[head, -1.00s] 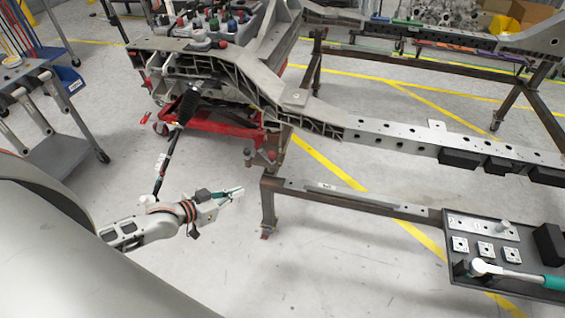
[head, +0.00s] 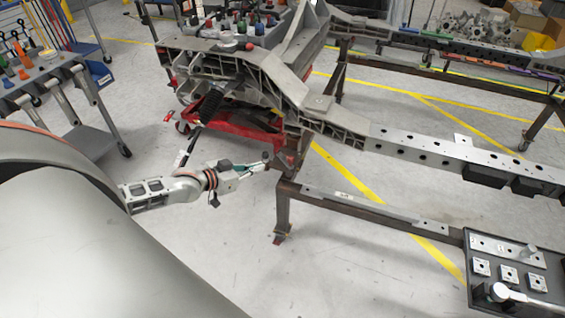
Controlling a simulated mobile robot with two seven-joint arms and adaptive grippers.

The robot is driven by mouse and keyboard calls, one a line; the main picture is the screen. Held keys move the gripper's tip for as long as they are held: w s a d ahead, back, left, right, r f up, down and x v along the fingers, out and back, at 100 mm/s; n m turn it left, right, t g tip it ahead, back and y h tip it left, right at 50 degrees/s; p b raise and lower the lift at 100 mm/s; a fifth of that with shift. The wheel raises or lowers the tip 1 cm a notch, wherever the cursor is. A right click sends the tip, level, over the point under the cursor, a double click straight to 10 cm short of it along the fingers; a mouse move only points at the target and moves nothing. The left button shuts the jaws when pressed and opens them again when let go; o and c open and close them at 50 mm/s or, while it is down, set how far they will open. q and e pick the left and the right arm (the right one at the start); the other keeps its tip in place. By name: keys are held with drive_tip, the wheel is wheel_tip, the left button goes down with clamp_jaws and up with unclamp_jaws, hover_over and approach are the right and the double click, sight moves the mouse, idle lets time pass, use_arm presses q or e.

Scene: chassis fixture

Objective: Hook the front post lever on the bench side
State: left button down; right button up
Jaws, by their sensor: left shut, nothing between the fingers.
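The front post (head: 284,205) stands at the near left corner of the bench frame, under the grey chassis rail (head: 283,82). A small clamp with reddish parts (head: 287,162) sits at the top of this post. A short dark upright piece at its left, perhaps the lever (head: 266,158), is too small to make out clearly. My left gripper (head: 262,168) comes in from the left, with its shut, empty fingertips close to the clamp's left side. I cannot tell whether they touch it. My right gripper is not in view.
A red wheeled jack (head: 232,138) is on the floor behind my gripper. A dark tray (head: 470,262) with small metal plates and a ratchet is at the lower right. A grey tool cart (head: 95,145) stands at the left. The floor below my gripper is clear.

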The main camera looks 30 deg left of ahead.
sight(288, 160)
use_arm(q)
drive_tip(key=b+x, duration=0.1)
drive_tip(key=x, duration=0.4)
drive_tip(key=b+x, duration=0.2)
drive_tip(key=x, duration=0.4)
drive_tip(key=shift+s+a+f+b, duration=0.1)
drive_tip(key=shift+s+f+b, duration=0.05)
drive_tip(key=shift+f+b, duration=0.15)
drive_tip(key=shift+w, duration=0.55)
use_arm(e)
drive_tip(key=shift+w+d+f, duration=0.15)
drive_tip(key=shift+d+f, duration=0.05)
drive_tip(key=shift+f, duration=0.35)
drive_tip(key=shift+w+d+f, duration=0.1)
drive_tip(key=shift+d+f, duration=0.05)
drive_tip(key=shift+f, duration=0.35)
use_arm(q)
drive_tip(key=shift+d, duration=0.25)
